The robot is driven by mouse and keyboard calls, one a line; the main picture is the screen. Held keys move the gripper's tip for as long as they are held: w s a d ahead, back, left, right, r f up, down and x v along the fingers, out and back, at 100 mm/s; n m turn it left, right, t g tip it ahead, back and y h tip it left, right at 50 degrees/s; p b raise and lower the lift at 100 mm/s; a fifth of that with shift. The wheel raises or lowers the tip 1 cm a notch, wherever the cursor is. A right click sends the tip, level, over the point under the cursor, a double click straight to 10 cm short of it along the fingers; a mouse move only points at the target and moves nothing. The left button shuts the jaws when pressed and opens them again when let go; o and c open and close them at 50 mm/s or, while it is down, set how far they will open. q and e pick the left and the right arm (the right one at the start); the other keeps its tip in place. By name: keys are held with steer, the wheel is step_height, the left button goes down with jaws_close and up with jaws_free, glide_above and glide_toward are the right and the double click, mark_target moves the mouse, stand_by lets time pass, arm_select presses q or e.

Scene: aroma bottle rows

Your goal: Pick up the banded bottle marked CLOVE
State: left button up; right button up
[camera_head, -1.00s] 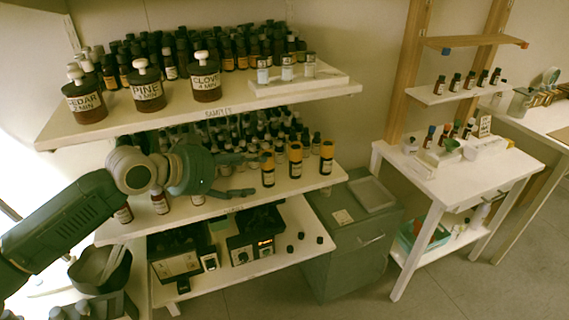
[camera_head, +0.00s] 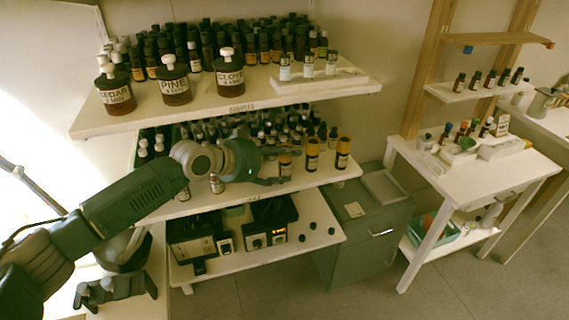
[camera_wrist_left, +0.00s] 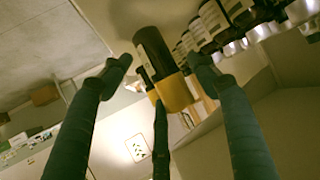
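Three dark bottles with yellow-orange bands stand on the middle shelf: a left one (camera_head: 285,162), a middle one (camera_head: 313,154) and a right one (camera_head: 343,154). Their small labels are too small to read, so I cannot tell which is marked CLOVE. My left gripper (camera_head: 274,167) is at the left banded bottle, with its fingers spread. In the left wrist view my left gripper (camera_wrist_left: 160,72) is open, with a dark bottle with a yellow band (camera_wrist_left: 174,92) between its fingers. Gaps show at both sides. My right gripper is in neither view.
The top shelf (camera_head: 225,103) overhangs the middle one and bears jars labelled CEDAR (camera_head: 116,96), PINE (camera_head: 176,88) and CLOVE (camera_head: 230,76). Small dark bottles crowd behind the banded ones. A labelled bottle (camera_head: 217,184) stands under my left wrist.

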arm_select(q)
steer(key=shift+d, duration=0.1)
steer(key=c, duration=1.1)
steer(key=shift+o, duration=0.2)
steer(key=shift+r, duration=0.1)
